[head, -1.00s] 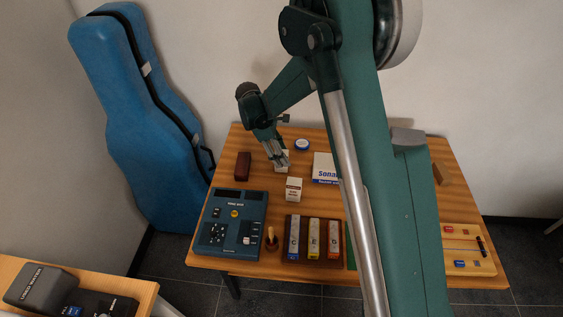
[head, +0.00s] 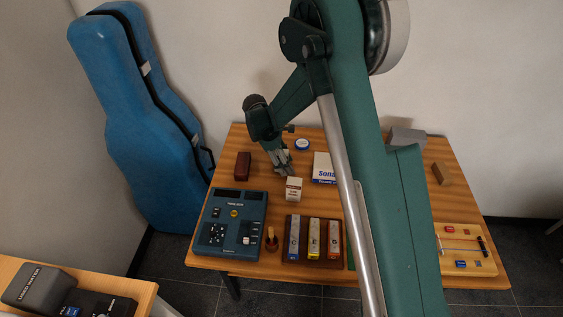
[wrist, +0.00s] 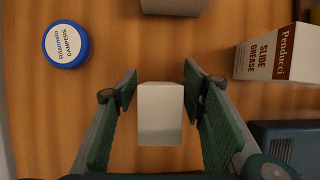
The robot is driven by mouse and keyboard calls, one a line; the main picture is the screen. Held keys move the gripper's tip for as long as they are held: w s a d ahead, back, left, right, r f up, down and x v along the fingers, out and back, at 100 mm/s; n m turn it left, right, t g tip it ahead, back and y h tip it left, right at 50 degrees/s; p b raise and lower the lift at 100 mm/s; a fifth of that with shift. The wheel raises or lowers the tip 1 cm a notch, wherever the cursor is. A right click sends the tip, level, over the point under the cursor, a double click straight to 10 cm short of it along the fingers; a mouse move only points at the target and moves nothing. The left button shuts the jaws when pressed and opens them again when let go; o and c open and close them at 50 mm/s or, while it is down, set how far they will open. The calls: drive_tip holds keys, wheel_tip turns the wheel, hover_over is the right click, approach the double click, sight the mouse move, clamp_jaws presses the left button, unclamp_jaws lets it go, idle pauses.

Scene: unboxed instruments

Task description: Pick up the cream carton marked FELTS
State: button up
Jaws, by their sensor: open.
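A small plain cream carton (wrist: 160,115) stands between the two green fingers of my gripper (wrist: 158,90) in the wrist view. The fingers are open, with a gap on each side of the carton. No marking shows on the face I see, so I cannot read FELTS. In the head view my gripper (head: 284,172) points down low over the back middle of the table and mostly hides this carton.
A cream and brown slide grease carton (wrist: 280,53) stands close by, also in the head view (head: 293,189). A blue-rimmed dampers tin (wrist: 66,44), a white and blue box (head: 323,168), a dark red block (head: 243,165) and a blue device (head: 231,222) surround the spot.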

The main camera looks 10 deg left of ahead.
sight(287, 152)
idle(0.5)
drive_tip(key=c, duration=1)
drive_tip(key=shift+r, duration=0.2)
drive_tip(key=shift+r+p, duration=0.55)
drive_tip(key=shift+r, duration=4.3)
